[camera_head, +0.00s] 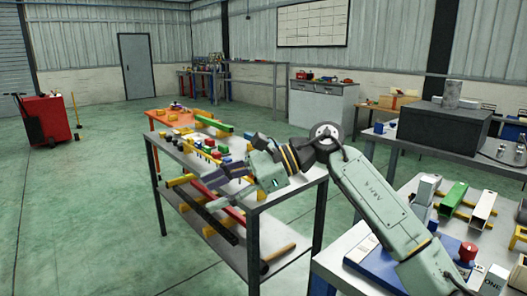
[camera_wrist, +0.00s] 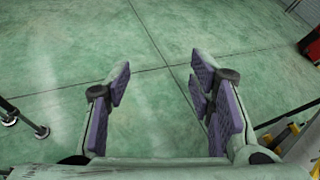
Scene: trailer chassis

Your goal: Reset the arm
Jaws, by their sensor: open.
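My gripper (camera_head: 216,190) is at the end of my arm, which reaches left from the lower right in the head view. The gripper is in front of the grey two-level workbench (camera_head: 262,206) and overlaps its near side in the picture. In the wrist view my gripper (camera_wrist: 160,100) shows two purple-padded fingers spread well apart. Nothing is between them except green floor beyond. Whether the gripper touches the workbench cannot be told.
Colored blocks (camera_head: 205,148) and bars lie on the workbench. A second table (camera_head: 335,262) at lower right holds metal profiles (camera_head: 483,209) and small parts. A red cart (camera_head: 47,119) stands far left. The green floor (camera_head: 80,220) at left is clear.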

